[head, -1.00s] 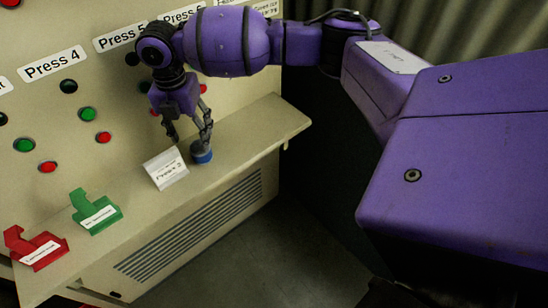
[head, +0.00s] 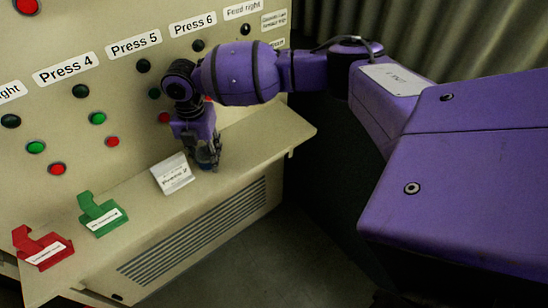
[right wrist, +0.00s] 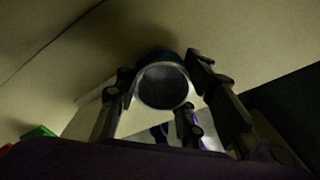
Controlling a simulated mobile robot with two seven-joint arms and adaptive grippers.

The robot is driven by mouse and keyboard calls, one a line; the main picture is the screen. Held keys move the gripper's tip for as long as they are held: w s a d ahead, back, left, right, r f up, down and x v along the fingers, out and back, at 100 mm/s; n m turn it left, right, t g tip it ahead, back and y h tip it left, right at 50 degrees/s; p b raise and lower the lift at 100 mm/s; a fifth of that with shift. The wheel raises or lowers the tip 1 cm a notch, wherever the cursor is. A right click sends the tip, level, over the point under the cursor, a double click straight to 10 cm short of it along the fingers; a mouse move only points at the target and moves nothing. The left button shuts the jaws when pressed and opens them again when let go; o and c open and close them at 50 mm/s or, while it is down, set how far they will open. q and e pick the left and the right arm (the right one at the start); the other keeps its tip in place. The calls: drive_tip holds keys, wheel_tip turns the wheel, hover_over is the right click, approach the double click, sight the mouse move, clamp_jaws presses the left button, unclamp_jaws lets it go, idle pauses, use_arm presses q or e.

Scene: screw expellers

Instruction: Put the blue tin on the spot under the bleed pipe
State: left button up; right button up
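The blue tin stands on the ledge (head: 245,145) of the beige panel. In the head view my right gripper (head: 208,160) is down over it and hides nearly all of it. In the right wrist view the tin (right wrist: 163,86) shows as a dark round face with a pale rim. The fingers of my right gripper (right wrist: 165,92) stand around it; a narrow gap seems to show at the left finger, so they look open. My left gripper is not in view. I cannot make out a bleed pipe or a spot under it.
A white label stand (head: 173,174) is close to the left of my right gripper. A green holder (head: 101,215) and a red holder (head: 42,248) are farther left on the ledge. Buttons and labels cover the panel behind. The ledge right of the gripper is clear to its end.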

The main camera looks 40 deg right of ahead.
drive_tip(key=shift+r, duration=0.1)
drive_tip(key=shift+c, duration=1.3)
drive_tip(key=shift+w, duration=0.1)
drive_tip(key=shift+r, duration=0.1)
